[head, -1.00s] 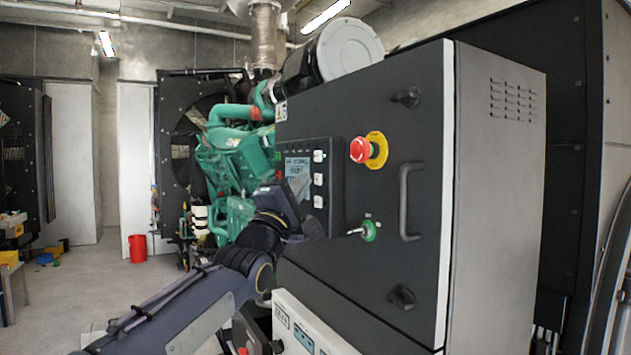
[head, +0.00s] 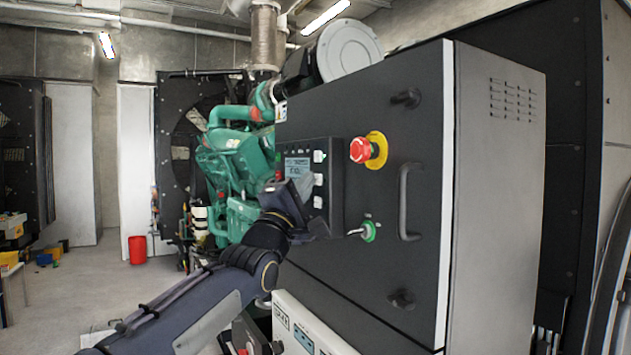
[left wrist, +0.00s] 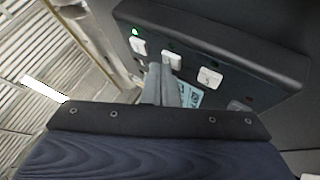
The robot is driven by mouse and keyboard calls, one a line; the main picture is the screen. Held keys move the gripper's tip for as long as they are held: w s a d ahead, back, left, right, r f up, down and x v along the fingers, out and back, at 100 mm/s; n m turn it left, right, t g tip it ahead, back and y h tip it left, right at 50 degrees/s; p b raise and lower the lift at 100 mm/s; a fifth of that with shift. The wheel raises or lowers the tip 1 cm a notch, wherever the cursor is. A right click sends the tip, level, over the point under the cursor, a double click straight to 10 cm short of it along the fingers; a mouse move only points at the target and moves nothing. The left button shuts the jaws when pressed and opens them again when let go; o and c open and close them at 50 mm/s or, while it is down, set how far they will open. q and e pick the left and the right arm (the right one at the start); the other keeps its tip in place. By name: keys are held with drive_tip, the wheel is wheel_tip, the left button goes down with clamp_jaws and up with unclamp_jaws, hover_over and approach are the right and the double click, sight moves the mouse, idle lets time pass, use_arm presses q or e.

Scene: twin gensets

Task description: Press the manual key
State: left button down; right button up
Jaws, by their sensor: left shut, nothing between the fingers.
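The control panel (head: 335,165) is a dark box on the cabinet's front with a lit display (head: 297,167) and a column of white keys. The keys are the top key (head: 319,156), the middle key (head: 318,179) and the lower key (head: 318,202). I cannot read which is the manual key. In the left wrist view a green light (left wrist: 134,31) glows beside an end key (left wrist: 138,46). My left gripper (head: 304,184) is shut and empty, with its tips close to the middle key (left wrist: 172,60); contact is unclear. Another key (left wrist: 209,78) shows to its right. My right gripper is out of view.
A red emergency stop (head: 361,150) on a yellow ring, a green-based key switch (head: 367,231) and a grey handle (head: 406,202) stick out right of the panel. A green engine (head: 235,160) stands behind. Open floor lies left, with a red bucket (head: 137,249).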

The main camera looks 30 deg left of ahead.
use_arm(q)
drive_tip(key=shift+w, duration=0.1)
idle(0.4)
drive_tip(key=shift+s+a, duration=0.35)
drive_tip(key=shift+s, duration=0.45)
drive_tip(key=s+a+p, duration=0.1)
drive_tip(key=s+a, duration=0.1)
drive_tip(key=s, duration=0.3)
drive_tip(key=shift+s+a, duration=0.2)
drive_tip(key=shift+a, duration=0.2)
idle(0.4)
